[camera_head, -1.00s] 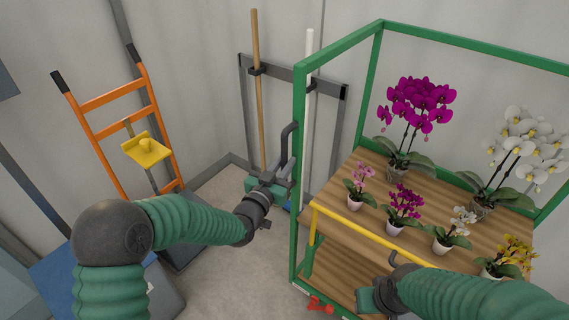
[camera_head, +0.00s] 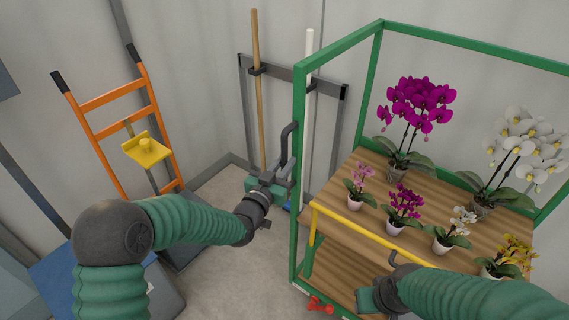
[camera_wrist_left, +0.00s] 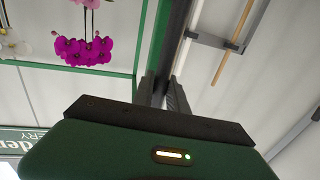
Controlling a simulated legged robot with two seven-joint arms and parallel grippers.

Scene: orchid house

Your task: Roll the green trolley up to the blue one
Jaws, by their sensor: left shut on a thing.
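The green trolley (camera_head: 298,190) stands on the right in the head view, a green frame with wooden shelves (camera_head: 345,235) carrying potted orchids. My left gripper (camera_head: 284,178) is shut on the dark upright handle (camera_head: 289,140) at its near left post. In the left wrist view the fingers (camera_wrist_left: 161,92) close around the dark handle bar (camera_wrist_left: 176,45). My right gripper (camera_head: 375,294) is low in front of the trolley near the yellow rail (camera_head: 370,236); its fingertips are not clear. I cannot make out a blue trolley in these views.
An orange hand truck (camera_head: 121,98) with a yellow piece (camera_head: 146,150) leans at the left wall. A rack (camera_head: 297,75) with a wooden pole (camera_head: 257,100) stands behind the trolley. Bare floor (camera_head: 230,270) lies left of the trolley. A red part (camera_head: 320,304) shows at its base.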

